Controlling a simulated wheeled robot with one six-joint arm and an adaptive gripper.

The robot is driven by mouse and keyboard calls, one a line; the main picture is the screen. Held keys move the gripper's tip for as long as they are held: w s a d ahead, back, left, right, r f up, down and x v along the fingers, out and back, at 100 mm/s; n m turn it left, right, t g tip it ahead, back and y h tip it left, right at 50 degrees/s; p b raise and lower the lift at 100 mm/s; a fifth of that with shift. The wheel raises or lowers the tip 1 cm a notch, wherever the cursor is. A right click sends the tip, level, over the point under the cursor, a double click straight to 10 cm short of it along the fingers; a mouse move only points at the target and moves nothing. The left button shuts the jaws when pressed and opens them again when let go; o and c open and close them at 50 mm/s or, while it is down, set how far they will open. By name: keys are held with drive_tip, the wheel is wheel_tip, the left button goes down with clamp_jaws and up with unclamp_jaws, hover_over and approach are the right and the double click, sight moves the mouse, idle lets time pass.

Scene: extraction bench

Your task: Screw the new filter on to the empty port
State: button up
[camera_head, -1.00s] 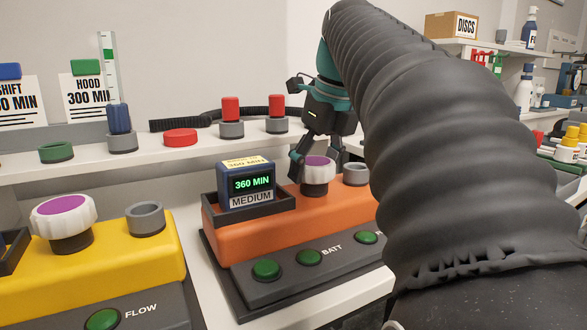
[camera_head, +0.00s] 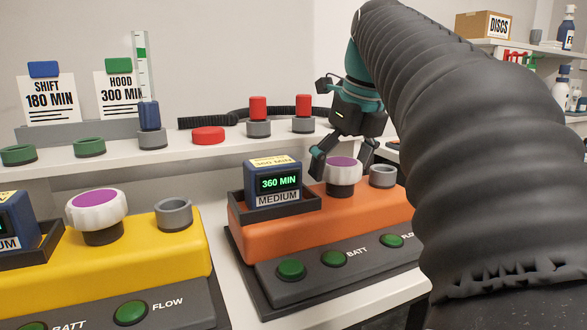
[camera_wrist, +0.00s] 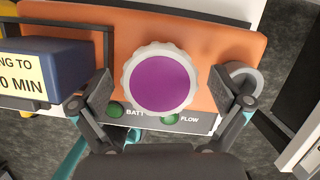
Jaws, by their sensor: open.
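A white ribbed filter with a purple top (camera_head: 343,172) sits upright on the orange unit (camera_head: 244,226). It fills the middle of the wrist view (camera_wrist: 160,82). My gripper (camera_head: 343,158) is open, with one finger on each side of this filter; in the wrist view (camera_wrist: 161,92) gaps show between the fingers and its rim. A grey open ring port (camera_head: 382,177) stands empty on the orange unit, right of the filter. In the wrist view this port (camera_wrist: 250,72) is partly hidden behind the right finger. A similar purple-topped filter (camera_head: 96,208) and an empty grey port (camera_head: 174,214) are on the yellow unit (camera_head: 170,262).
A blue block reading 360 MIN (camera_head: 279,184) sits in a black tray left of the filter, close to the left finger in the wrist view. Behind is a white shelf (camera_head: 195,160) with grey holders, red caps, green rings and a black hose (camera_head: 215,121).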

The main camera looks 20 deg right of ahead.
drive_tip(key=n+y, duration=0.1)
drive_tip(key=n, duration=0.3)
drive_tip(key=shift+g, duration=0.3)
drive_tip(key=n, duration=0.3)
drive_tip(key=shift+g+y, duration=0.3)
drive_tip(key=shift+y, duration=0.1)
drive_tip(key=n+g, duration=0.1)
drive_tip(key=n, duration=0.6)
drive_tip(key=shift+g+y, duration=0.4)
